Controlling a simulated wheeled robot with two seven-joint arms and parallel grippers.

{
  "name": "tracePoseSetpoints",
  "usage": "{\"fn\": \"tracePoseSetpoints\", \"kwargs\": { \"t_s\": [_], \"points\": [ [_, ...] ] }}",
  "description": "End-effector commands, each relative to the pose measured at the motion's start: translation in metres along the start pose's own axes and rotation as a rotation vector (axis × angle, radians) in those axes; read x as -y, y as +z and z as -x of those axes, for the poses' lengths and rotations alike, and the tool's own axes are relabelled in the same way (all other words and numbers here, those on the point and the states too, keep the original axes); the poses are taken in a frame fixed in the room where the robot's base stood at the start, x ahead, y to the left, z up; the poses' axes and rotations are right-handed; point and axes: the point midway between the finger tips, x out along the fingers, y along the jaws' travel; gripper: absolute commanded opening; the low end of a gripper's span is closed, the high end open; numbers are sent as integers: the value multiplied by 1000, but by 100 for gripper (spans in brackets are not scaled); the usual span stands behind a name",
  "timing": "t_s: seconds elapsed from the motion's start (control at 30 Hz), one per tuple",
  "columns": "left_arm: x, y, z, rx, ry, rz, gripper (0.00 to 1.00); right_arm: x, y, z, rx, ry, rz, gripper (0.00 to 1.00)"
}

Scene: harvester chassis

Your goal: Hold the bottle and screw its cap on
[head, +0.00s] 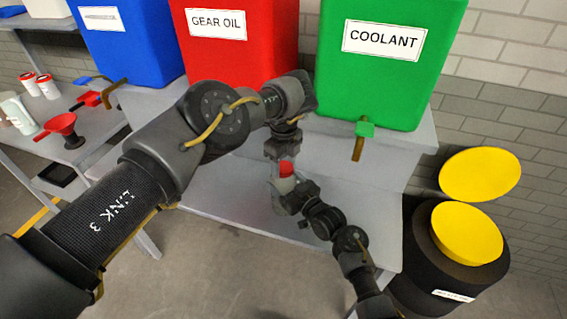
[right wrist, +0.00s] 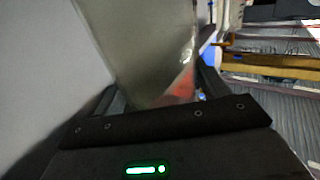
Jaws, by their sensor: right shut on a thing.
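The bottle (head: 283,187) is small and pale, with a red cap (head: 286,168) at its top. It stands roughly upright above the grey bench. My right gripper (head: 281,193) comes in from the lower right and is shut on the bottle's body. In the right wrist view the translucent bottle (right wrist: 150,55) fills the space between the fingers, with a reddish patch low on it. My left gripper (head: 284,157) points down directly over the red cap, at or touching it. Its fingertips are too small and dark to show whether they grip the cap.
Blue, red gear oil (head: 235,55) and green coolant (head: 385,75) tanks with taps stand behind. The grey bench (head: 225,205) is bare around the bottle. A red funnel (head: 62,122) stands at left. A dark drum with a yellow lid (head: 467,232) stands at right.

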Motion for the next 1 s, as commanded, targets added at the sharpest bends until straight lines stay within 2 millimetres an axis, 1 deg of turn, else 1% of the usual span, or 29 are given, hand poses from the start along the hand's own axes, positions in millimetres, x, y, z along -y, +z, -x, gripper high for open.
{"fn": "tracePoseSetpoints", "kwargs": {
  "t_s": [0.03,0.2,0.23,0.37,0.4,0.57,0.87,1.0],
  "points": [
    [0,0,0,0,0,0,46,0,0,0,1,0,0,11],
    [0,0,0,0,0,0,24,0,0,0,1,0,0,11],
    [0,0,0,0,0,0,22,0,0,0,1,0,0,11],
    [0,0,0,0,0,0,22,0,0,0,1,0,0,11],
    [0,0,0,0,0,0,53,0,0,0,1,0,0,11],
    [0,0,0,0,0,0,74,0,0,0,1,0,0,11],
    [0,0,2,0,-1,0,75,0,0,0,1,0,0,11],
    [0,1,15,1,-2,1,75,0,0,0,1,0,0,11]
  ]
}}
